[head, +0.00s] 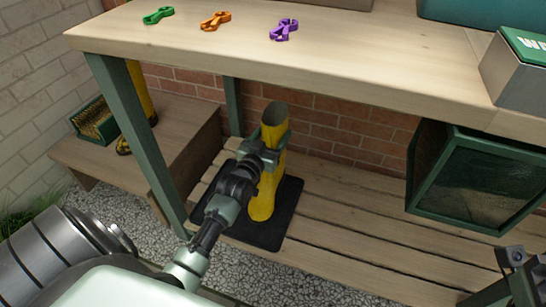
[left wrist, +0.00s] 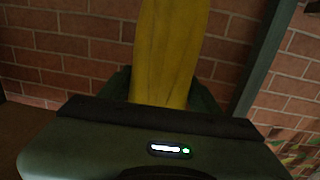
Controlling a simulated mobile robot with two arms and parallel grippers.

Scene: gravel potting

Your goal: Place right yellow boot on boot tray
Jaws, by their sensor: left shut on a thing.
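A yellow boot (head: 267,188) stands roughly upright over the black boot tray (head: 284,222) on the slatted lower shelf. Its sole overlaps the tray in the head view; I cannot tell whether it touches. My left gripper (head: 274,138) is shut on the boot's upper shaft. The boot shaft also rises between the fingers in the left wrist view (left wrist: 170,50). Another yellow boot (head: 143,92) stands on the wooden bench at left, partly hidden by the table leg. Part of my right arm shows at the bottom right corner, without its fingertips.
A boot brush (head: 95,122) sits on the wooden bench (head: 85,155). The potting table (head: 350,60) above carries green, orange and purple clips. A green glass-fronted box (head: 470,185) hangs at right. The shelf slats (head: 350,220) right of the tray are clear.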

